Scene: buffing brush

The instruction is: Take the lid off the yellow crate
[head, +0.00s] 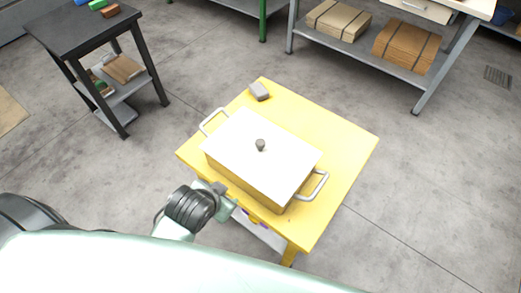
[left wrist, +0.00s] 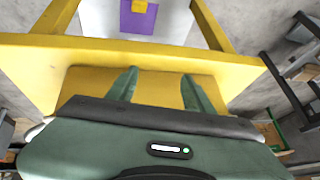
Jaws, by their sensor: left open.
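The yellow crate (head: 245,185) stands on a yellow table, with silver handles at its left and right ends. A flat white lid (head: 240,133) covers its top, and a dark round knob (head: 260,145) sticks up from the lid's middle. My left gripper (head: 228,190) is at the table's near edge, in front of the crate's near side and away from the knob. In the left wrist view its two green fingers (left wrist: 160,90) are apart, with a yellow surface beyond them and nothing held. My right gripper is not in view.
The yellow table (head: 335,150) has free room right of the crate. A purple item (left wrist: 138,18) is below the tabletop. A dark side table (head: 75,35) stands at left, and a shelf with boxes (head: 340,20) at the back.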

